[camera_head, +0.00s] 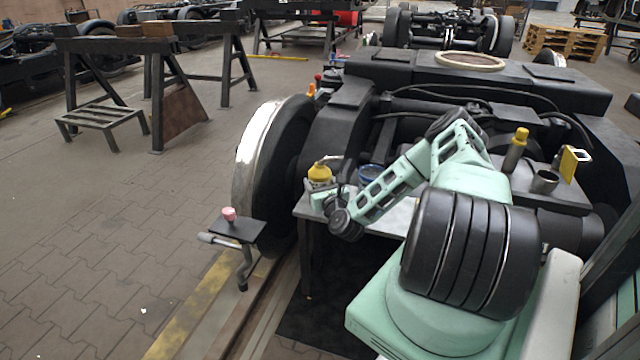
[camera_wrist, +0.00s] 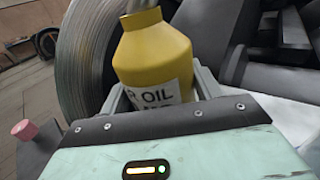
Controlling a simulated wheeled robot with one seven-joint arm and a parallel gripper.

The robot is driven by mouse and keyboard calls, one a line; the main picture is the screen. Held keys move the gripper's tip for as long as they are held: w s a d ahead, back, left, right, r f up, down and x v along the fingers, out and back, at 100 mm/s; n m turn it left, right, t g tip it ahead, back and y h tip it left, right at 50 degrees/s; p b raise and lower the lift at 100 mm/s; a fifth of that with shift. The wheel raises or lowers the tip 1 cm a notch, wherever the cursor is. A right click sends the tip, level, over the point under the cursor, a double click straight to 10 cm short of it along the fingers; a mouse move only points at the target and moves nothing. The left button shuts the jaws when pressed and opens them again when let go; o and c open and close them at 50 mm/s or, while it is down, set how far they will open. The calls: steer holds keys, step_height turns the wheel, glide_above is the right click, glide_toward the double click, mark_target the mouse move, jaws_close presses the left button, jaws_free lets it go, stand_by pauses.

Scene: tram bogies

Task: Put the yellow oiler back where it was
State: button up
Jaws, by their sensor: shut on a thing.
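The yellow oiler (camera_wrist: 155,58) is a bottle with a white label reading "OIL". In the wrist view it stands between the two fingers of my gripper (camera_wrist: 160,95), which is shut on it. Its top is cut off by the upper edge of that view. In the head view the oiler (camera_head: 319,174) is at the left end of a grey table (camera_head: 391,217), with my gripper (camera_head: 322,196) around its lower part. My arm hides part of the table, and I cannot tell whether the oiler's base touches it.
A large wheel (camera_head: 257,160) stands left of the table. A small black stand (camera_head: 238,230) with a pink knob (camera_head: 229,213) is in front of it. A blue-rimmed container (camera_head: 369,174) is behind my arm. A yellow-capped bottle (camera_head: 515,150), a dark cup (camera_head: 544,181) and a yellow item (camera_head: 569,164) stand at right.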

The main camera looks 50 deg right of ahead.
steer(key=o, duration=1.2)
steer(key=shift+o, duration=0.4)
